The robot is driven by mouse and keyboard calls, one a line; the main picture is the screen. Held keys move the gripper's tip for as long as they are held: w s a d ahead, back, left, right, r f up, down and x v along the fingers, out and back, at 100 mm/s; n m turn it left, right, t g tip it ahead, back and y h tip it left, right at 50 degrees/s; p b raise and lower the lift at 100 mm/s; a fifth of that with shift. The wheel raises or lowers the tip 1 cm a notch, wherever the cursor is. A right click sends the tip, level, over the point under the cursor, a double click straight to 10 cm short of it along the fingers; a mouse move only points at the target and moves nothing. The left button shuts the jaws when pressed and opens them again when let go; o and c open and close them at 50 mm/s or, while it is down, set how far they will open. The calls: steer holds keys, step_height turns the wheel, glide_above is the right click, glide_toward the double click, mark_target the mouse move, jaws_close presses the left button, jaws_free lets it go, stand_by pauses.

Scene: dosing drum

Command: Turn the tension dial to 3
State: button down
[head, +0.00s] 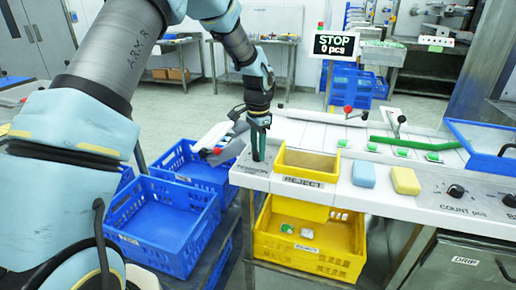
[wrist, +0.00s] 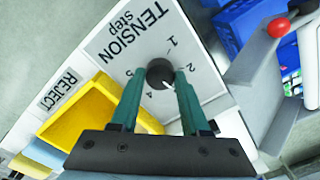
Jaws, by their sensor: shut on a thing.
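The tension dial (wrist: 160,73) is a round black knob on a white plate marked "TENSION Step" (wrist: 130,38) in the wrist view. The figures 1, 2, 4 and 5 show around it; 3 is not visible, and a finger covers part of the scale. A short pale mark on the knob points toward the lower right, near the right finger. My gripper (wrist: 158,80) has its green fingers on both sides of the knob and is shut on it. In the head view my gripper (head: 258,152) points down at the left end of the white bench, hiding the dial.
A yellow reject bin (head: 307,163) sits close to the right of my gripper in the head view. Blue and yellow sponges (head: 405,181) lie farther right. Blue crates (head: 160,225) stand lower left. A red-knobbed lever (wrist: 277,28) is near the plate in the wrist view.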

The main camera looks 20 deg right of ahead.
steer(key=shift+m, duration=0.8)
steer(key=shift+c, duration=2)
jaws_free()
step_height(320, 180, up, 11)
steer(key=b, duration=0.2)
steer(key=shift+f, duration=0.1)
